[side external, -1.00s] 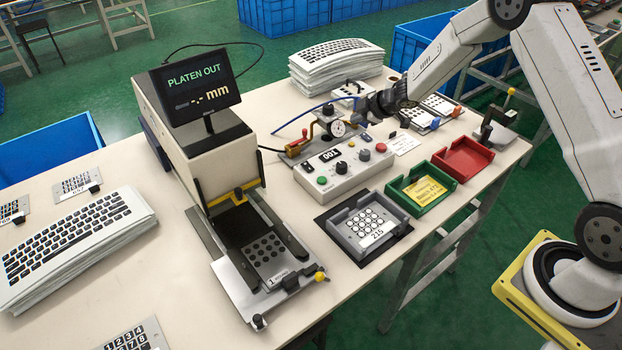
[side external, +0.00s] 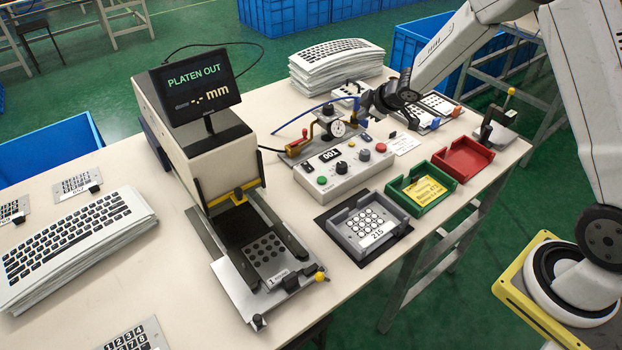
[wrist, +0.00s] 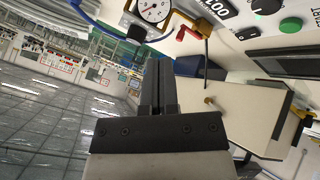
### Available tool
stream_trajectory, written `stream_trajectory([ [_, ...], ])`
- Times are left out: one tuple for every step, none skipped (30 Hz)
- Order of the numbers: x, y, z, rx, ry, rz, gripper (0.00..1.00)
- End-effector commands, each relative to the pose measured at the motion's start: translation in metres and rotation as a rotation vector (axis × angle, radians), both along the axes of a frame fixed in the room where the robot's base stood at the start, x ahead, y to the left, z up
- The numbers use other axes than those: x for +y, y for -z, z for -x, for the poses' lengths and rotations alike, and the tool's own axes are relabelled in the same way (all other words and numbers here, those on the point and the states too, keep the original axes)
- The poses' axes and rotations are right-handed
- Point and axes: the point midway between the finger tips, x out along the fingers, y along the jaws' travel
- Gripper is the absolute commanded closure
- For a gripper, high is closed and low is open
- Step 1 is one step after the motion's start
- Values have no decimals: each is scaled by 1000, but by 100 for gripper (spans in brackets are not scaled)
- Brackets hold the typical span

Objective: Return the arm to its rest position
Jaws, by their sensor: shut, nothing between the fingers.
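My gripper (side external: 370,104) is in the air over the back of the bench, near the dial gauge (side external: 338,128) in the side external view. In the wrist view the two dark fingers (wrist: 158,66) are pressed together with nothing between them. The dial gauge (wrist: 153,11) shows at the top of that view, beyond the fingers. My arm reaches in from the right. Its upper bend is cut off by the picture's top edge. The exact height of the fingertips above the bench is hard to tell.
A control box (side external: 345,172) stands below the gripper. The press with its screen (side external: 196,86) stands to the left. A grey nest (side external: 368,226), a green tray (side external: 419,201) and a red tray (side external: 464,163) line the right edge.

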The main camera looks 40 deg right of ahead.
Motion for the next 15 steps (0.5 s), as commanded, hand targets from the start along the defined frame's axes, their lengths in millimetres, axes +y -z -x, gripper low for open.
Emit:
stream_trajectory([
  [5,-9,10,14,39,-12,100],
  [8,-12,17,25,66,-19,100],
  [12,-17,26,43,100,-30,100],
  [14,-20,34,56,127,-38,100],
  [17,-23,41,69,152,-48,100],
  [21,-26,52,88,186,-60,100],
  [24,-29,60,102,211,-70,100],
  [27,-31,68,117,236,-81,100],
  [31,-34,80,138,267,-94,100],
  [34,-36,89,154,292,-104,100],
  [37,-37,98,169,315,-115,100],
  [42,-40,111,191,347,-130,100],
  [45,-41,121,210,370,-142,100],
  [49,-42,130,227,392,-153,100],
  [53,-43,144,251,422,-169,100],
])
